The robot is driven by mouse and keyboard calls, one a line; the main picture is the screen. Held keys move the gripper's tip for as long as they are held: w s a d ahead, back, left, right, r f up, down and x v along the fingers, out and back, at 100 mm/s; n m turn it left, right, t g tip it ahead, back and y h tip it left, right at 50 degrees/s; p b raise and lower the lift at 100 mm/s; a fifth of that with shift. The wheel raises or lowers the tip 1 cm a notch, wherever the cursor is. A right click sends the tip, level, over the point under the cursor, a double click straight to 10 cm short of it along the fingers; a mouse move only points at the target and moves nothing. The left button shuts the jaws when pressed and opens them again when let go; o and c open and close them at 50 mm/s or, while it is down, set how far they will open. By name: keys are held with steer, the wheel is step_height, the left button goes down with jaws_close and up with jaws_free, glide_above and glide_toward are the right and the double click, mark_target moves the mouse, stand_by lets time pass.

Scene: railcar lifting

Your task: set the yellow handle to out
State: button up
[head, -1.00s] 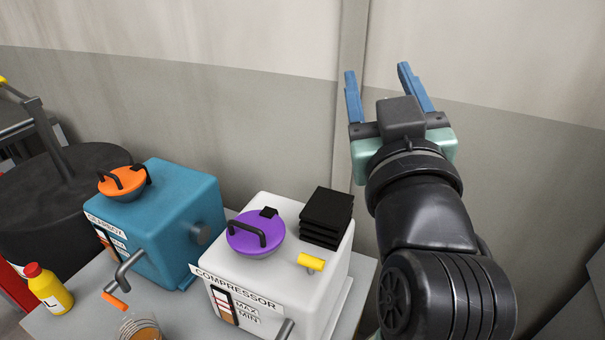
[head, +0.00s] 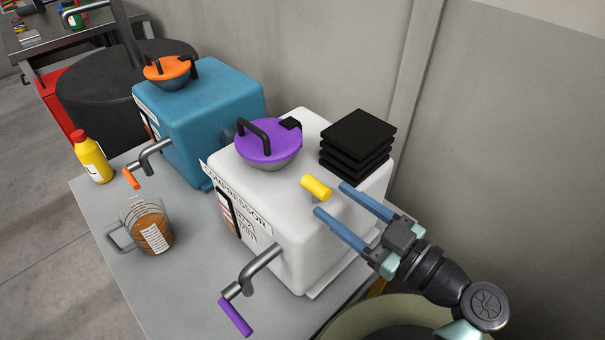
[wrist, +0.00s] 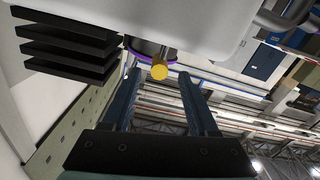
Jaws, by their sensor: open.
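The yellow handle (head: 317,188) is a short cylinder on the top right part of the white compressor (head: 296,237). In the wrist view the yellow handle (wrist: 159,70) shows end-on, ahead of the fingers and near the middle of the gap between them. My gripper (head: 330,199) is open and empty. It reaches from the right, its fingertips close to the handle but apart from it. It also shows in the wrist view (wrist: 158,76). Any marking of the handle's positions cannot be made out.
Black stacked fins (head: 357,147) and a purple lid (head: 267,143) sit on the compressor. A purple-gripped crank (head: 237,316) sticks out in front. A blue gearbox (head: 205,115), a jug (head: 148,228) and a yellow bottle (head: 91,159) stand to the left. The wall is behind.

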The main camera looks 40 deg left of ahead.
mark_target(300, 176)
steer(key=a, duration=0.5)
steer(key=w+a+p, duration=0.1)
steer(key=a, duration=0.2)
steer(key=shift+w+a, duration=0.1)
steer(key=shift+a, duration=0.2)
jaws_close()
stand_by(1.0)
